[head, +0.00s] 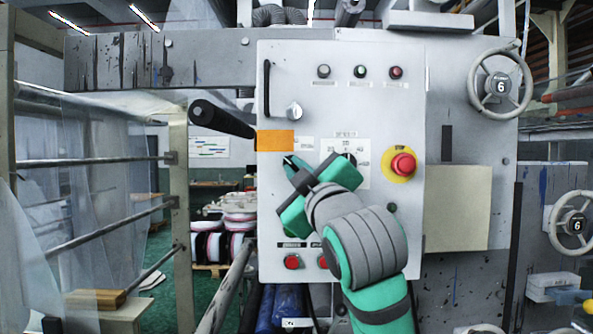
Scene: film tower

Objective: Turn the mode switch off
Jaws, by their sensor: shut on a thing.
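My gripper (292,163), dark-fingered with green and grey housing, reaches from the lower right to the grey control panel (390,250). Its fingertips are at the panel face, left of the dial plate (363,178) and below the orange label (275,141). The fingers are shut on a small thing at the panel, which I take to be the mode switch. The fingers and housing hide the switch, so its position cannot be read.
A red emergency button (403,164) on a yellow ring is right of the dial. Red buttons (291,262) sit below the gripper. A handwheel (500,85) is at upper right.

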